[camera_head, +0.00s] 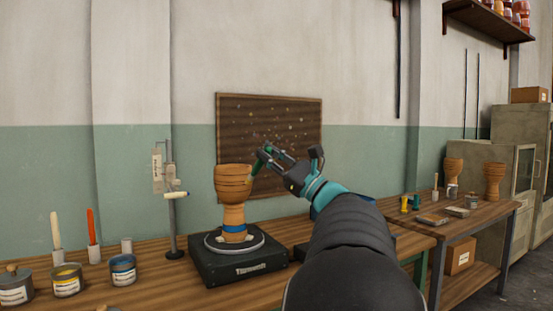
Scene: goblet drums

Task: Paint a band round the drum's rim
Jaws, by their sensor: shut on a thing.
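The goblet drum (234,185) stands upright on a round turntable plate (256,241) on a black base. It is orange-brown, with dark lines round its upper bowl and a blue band (234,229) low on its foot. My gripper (265,154) is just right of the drum's rim, at about rim height. It is shut on a slim green tool (257,163), which looks like a brush. The tool's lower end is beside the upper right of the bowl; I cannot tell whether it touches. The drum's far side is hidden.
Paint tins (67,283) and upright handled tools (93,238) stand at the left of the bench. A metal stand (172,215) with a small roller is left of the turntable. Another table (470,228) with more drums is at right. My arm covers the bench's middle.

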